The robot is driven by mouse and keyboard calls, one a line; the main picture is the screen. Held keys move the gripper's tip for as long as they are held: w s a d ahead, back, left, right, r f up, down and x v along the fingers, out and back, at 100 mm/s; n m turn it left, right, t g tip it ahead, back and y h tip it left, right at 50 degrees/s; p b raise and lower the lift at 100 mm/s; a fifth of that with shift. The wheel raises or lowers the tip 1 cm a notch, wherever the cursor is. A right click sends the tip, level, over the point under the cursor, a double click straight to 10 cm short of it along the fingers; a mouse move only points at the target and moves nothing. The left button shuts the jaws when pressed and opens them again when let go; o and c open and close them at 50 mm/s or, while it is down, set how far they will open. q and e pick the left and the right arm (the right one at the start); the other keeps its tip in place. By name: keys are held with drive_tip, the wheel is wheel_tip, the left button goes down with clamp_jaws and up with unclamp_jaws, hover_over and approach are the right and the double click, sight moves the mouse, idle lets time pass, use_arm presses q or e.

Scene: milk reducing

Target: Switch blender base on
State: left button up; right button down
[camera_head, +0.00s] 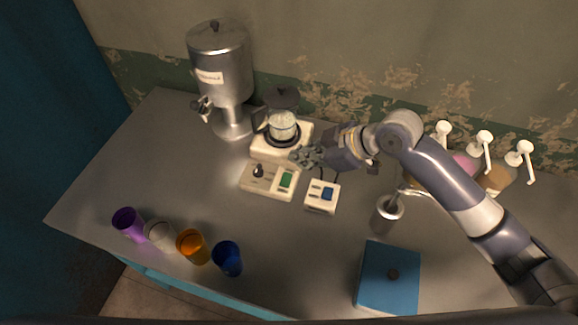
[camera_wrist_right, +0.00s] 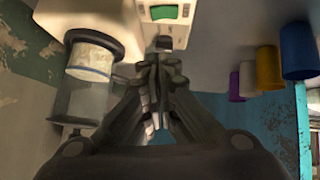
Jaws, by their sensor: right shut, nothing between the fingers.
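A cream control box (camera_head: 258,180) with a green switch (camera_head: 286,179) and a dark knob stands in front of a cream appliance base (camera_head: 268,148). A clear jar with pale contents (camera_head: 283,124) sits on that base under a dark lid. A smaller cream box (camera_head: 321,206) with a blue switch (camera_head: 327,193) stands to the right. I cannot tell which is the blender base. My right gripper (camera_head: 300,157) is shut and empty, above and behind the boxes, close to the jar. In the wrist view its fingertips (camera_wrist_right: 160,62) point toward the green switch (camera_wrist_right: 164,12), apart from it. My left gripper is not in view.
A steel dispenser (camera_head: 222,75) stands at the back left. Purple, clear, orange and blue cups (camera_head: 228,262) line the front left. A metal cup (camera_head: 386,216), a blue box (camera_head: 388,285) and pump bottles (camera_head: 522,155) are at right. The left middle of the table is clear.

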sight(289, 178)
drive_tip(key=p+x, duration=0.1)
drive_tip(key=x, duration=0.4)
drive_tip(key=shift+w+a+f, duration=0.1)
drive_tip(key=shift+a, duration=0.2)
drive_tip(key=f, duration=0.2)
drive_tip(key=shift+w+d+f+p, duration=0.2)
drive_tip(key=shift+f+p, duration=0.1)
drive_tip(key=shift+p, duration=0.1)
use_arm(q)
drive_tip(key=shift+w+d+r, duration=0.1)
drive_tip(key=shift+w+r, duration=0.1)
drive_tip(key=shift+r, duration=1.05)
use_arm(e)
drive_tip(key=shift+f, duration=0.75)
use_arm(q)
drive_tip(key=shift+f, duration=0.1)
use_arm(e)
drive_tip(key=shift+w, duration=0.1)
